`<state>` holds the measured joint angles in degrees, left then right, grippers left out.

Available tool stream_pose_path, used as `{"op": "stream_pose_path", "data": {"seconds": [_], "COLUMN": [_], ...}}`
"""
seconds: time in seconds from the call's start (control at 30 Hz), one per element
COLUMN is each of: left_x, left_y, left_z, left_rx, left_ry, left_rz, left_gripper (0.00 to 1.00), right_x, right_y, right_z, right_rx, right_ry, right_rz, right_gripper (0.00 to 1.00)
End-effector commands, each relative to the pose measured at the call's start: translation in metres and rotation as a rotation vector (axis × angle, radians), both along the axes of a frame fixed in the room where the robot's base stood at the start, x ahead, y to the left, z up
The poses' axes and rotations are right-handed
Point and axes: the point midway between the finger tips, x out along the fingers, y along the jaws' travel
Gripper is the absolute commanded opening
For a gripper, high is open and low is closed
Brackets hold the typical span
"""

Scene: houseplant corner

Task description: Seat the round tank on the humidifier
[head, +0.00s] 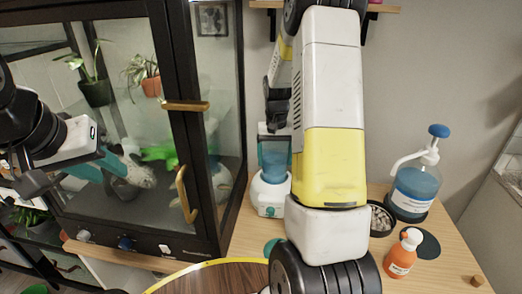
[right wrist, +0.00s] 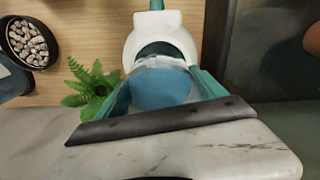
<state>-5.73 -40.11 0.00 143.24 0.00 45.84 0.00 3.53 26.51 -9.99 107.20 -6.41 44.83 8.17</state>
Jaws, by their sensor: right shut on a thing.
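The round tank (head: 275,157) is clear with blue water in it. In the head view it is above the white humidifier (head: 270,197), which has a teal knob at its front. My right gripper (right wrist: 163,84) is shut on the tank, a teal finger on each side. In the right wrist view the tank (right wrist: 163,90) covers part of the humidifier (right wrist: 160,24), whose dark round opening shows just beyond it. I cannot tell whether tank and humidifier touch. My left gripper (head: 104,168) is in front of the glass cabinet, far from both; its jaw opening is unclear.
The glass cabinet (head: 207,150) with hanging plants stands left of the humidifier. Right of my arm are a bowl of pebbles (head: 381,219), a blue pump bottle (head: 417,180) and an orange bottle (head: 403,254). A green plant (right wrist: 90,88) is close beside the right gripper.

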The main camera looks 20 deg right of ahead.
Motion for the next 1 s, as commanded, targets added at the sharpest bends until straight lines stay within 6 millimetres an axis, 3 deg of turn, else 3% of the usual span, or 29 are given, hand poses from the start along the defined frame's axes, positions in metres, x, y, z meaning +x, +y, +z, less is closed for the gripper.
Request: {"op": "stream_pose_path", "data": {"seconds": [1.0], "left_x": [0.0], "left_y": [0.0], "left_z": [0.0], "left_rx": [0.0], "left_ry": [0.0], "left_rz": [0.0], "left_gripper": [0.34], "right_x": [0.001], "right_y": [0.0], "right_z": [-0.011], "right_rx": [-0.001], "right_ry": [-0.002], "right_rz": [0.0], "right_gripper": [0.07]}}
